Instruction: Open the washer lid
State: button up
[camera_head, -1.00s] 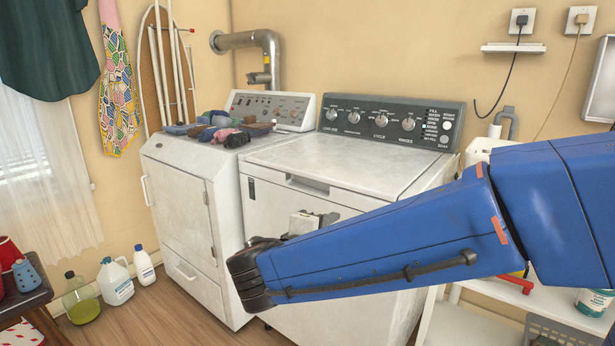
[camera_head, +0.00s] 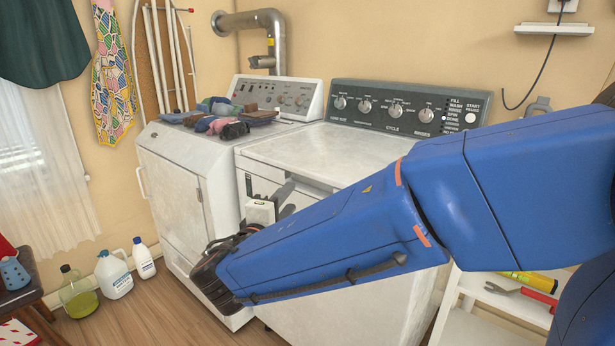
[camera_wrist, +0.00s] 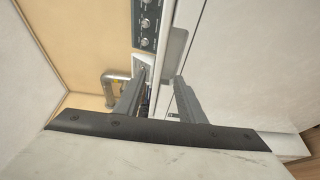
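The washer (camera_head: 345,235) is the white machine with the dark control panel (camera_head: 405,106). The panel also shows at the top of the wrist view (camera_wrist: 147,25). The washer's flat lid (camera_head: 335,152) is down. A recess (camera_head: 300,178) shows at the lid's front edge, partly hidden by my gripper and arm. My gripper (camera_head: 287,195) is in front of the washer's upper left front, near that recess. In the wrist view the two grey fingers of my gripper (camera_wrist: 160,82) are apart with nothing between them. Whether they touch the lid I cannot tell.
A white dryer (camera_head: 178,190) stands left of the washer, with folded clothes (camera_head: 218,115) on top. Bottles (camera_head: 113,275) stand on the floor at left, near a dark stool (camera_head: 25,288). A white shelf (camera_head: 490,290) stands at right. Floor before the dryer is clear.

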aim_at(308, 175)
jog(key=x, duration=1.4)
jog(key=shift+w+d, duration=0.2)
jog(key=shift+w, duration=0.2)
jog(key=shift+c, duration=0.6)
grip_shut()
